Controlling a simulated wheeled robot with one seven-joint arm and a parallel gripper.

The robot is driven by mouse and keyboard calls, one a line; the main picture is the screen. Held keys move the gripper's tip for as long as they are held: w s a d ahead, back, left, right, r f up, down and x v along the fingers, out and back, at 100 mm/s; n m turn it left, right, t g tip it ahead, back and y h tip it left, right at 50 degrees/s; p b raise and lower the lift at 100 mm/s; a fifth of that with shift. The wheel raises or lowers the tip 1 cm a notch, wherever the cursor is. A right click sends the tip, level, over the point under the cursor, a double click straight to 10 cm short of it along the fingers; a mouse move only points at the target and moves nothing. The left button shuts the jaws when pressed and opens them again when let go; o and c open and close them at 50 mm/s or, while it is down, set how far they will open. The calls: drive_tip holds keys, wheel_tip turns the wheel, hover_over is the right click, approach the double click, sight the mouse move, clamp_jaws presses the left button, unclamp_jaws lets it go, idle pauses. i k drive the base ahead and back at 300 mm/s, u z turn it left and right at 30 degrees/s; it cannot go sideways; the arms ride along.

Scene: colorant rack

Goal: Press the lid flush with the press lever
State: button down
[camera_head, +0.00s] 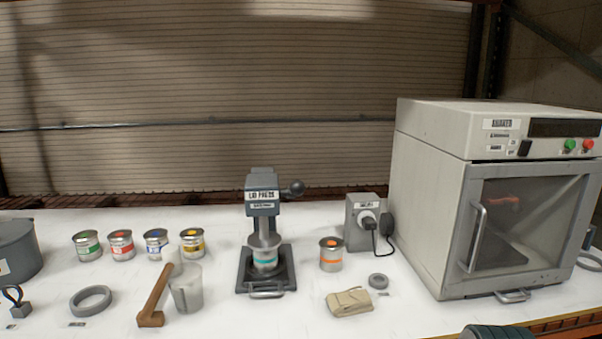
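The lid press (262,208) stands upright in the middle of the bench. Its press lever (297,187), with a dark ball knob, sticks out to the right of the head and sits high. A can with a teal band (265,260) stands on the press base (245,285), under the plunger. The plunger's wide disc (264,240) is at the can's top and hides the lid, so I cannot tell whether the lid is flush or whether the disc touches it. My gripper is not in view.
A large shaker cabinet (432,190) fills the right. Left stand several cans, a beaker (188,292) and a mallet (155,298).

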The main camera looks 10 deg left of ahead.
sight(296, 187)
drive_tip(key=z, duration=0.05)
drive_tip(key=k, duration=1.15)
drive_tip(key=u, duration=0.65)
drive_tip(key=i, duration=1.15)
